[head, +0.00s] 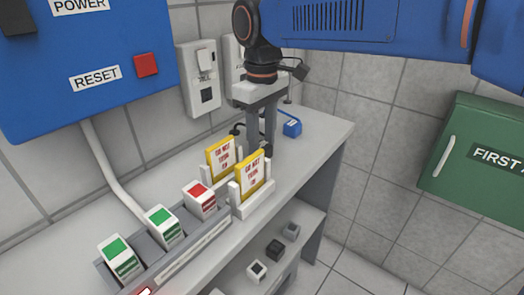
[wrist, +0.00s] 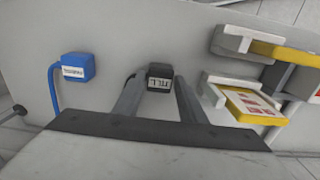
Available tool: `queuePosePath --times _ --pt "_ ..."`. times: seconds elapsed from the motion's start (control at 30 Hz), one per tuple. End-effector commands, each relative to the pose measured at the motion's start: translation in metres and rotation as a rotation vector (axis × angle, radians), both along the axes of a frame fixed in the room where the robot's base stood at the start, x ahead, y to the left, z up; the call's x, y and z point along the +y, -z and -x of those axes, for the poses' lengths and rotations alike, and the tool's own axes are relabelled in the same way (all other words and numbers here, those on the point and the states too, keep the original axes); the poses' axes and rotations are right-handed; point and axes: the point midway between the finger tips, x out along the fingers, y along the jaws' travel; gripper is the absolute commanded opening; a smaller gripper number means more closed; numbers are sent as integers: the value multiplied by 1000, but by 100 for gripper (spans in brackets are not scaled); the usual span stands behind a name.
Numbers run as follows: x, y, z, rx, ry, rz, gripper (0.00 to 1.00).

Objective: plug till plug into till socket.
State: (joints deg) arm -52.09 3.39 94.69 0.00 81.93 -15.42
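The black till plug (wrist: 160,77), its label reading TILL, stands on the grey counter between my gripper's fingertips in the wrist view. My gripper (wrist: 161,88) points down at it with its two fingers apart, one on each side. I see no clear grip on the plug. In the head view my gripper (head: 262,145) is low over the counter behind the yellow-framed cards, which hide the fingertips. A white wall socket unit (head: 197,82) has a white plug in its upper part and a dark opening below. Its label is too small to read.
A blue plug (head: 291,127) with a cable lies on the counter; it also shows in the wrist view (wrist: 78,68). Yellow cards in white holders (head: 252,178) stand close to my gripper. Another wall unit (head: 232,56) is partly hidden by my arm. Red and green switches (head: 164,228) line the counter.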

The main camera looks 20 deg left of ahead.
Motion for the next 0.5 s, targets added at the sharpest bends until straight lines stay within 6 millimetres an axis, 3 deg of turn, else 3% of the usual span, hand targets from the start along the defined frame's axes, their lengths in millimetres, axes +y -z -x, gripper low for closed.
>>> queuePosePath --times 0.03,0.1,0.5 --pt "0 0 0 0 0 0 24" --pt "0 0 0 0 0 0 11" --pt "1 -10 0 -2 0 -2 11"
